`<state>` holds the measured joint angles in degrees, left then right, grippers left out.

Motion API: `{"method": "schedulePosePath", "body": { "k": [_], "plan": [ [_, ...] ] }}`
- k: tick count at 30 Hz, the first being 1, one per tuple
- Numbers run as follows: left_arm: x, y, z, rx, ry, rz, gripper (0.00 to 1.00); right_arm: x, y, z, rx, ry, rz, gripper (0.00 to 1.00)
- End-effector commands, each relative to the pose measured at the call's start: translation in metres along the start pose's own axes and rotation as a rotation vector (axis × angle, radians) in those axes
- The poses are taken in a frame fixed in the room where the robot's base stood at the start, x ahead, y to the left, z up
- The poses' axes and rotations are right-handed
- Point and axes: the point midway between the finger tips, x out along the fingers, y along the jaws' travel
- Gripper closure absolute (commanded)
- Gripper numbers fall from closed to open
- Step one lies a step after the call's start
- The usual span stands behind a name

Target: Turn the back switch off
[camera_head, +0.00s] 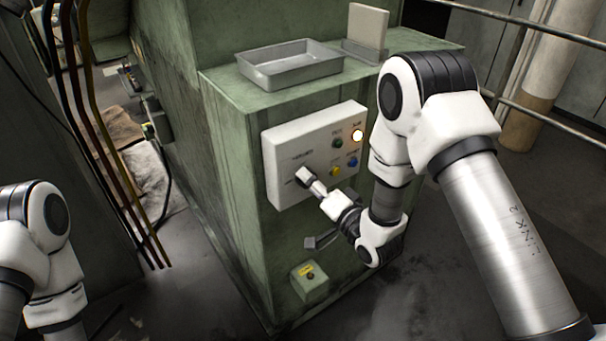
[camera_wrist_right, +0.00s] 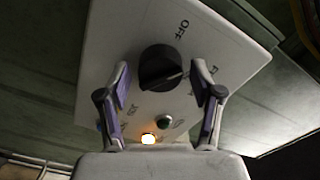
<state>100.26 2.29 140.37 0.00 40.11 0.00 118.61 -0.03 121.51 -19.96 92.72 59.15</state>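A white control panel (camera_head: 315,150) is on the front of the green machine. A black rotary switch (camera_head: 303,175) sits at its lower left, largely hidden by my right gripper (camera_head: 311,182). In the right wrist view the switch (camera_wrist_right: 160,67) is a round black knob with a raised grip, beside an OFF label (camera_wrist_right: 182,29). Its grip lies slantwise, not towards OFF. My right gripper (camera_wrist_right: 160,76) is open, one finger on each side of the knob, with visible gaps. Contact is not visible. My left arm is at the lower left; its gripper is outside the picture.
A lit button (camera_head: 357,135) and several coloured buttons are right of the switch. A grey tray (camera_head: 290,66) stands on the machine top. A lever (camera_head: 321,239) and a small box with a yellow label (camera_head: 309,283) are below the panel. A railing (camera_head: 545,117) runs behind my right arm.

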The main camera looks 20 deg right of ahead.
Motion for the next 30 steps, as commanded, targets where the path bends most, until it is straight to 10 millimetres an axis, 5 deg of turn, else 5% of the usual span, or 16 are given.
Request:
{"method": "schedulePosePath", "body": {
  "k": [1,4,5,9,23,29,30],
  "plan": [
    [0.0,0.0,0.0,0.0,0.0,0.0,0.6,0.0,0.0,0.0,0.0,0.0,0.0,0.61],
    [0.0,0.0,0.0,0.0,0.0,0.0,0.6,0.0,0.0,0.0,-0.001,0.0,0.0,0.96],
    [0.0,0.0,0.0,0.0,0.0,0.0,0.6,0.0,0.0,0.0,-0.001,0.0,0.0,1.0],
    [0.003,0.0,0.0,0.0,0.0,0.0,0.6,0.0,0.001,0.001,-0.043,0.001,0.0,1.0],
    [0.029,0.0,0.0,0.0,0.0,0.0,0.6,0.0,0.002,0.001,-0.636,0.002,-0.001,1.0],
    [0.027,0.0,0.0,0.0,0.0,0.0,0.6,0.0,0.0,0.0,-0.671,0.0,0.0,1.0],
    [0.027,0.0,0.0,0.0,0.0,0.0,0.6,0.0,0.0,0.0,-0.671,0.0,0.0,0.42]
  ]
}}
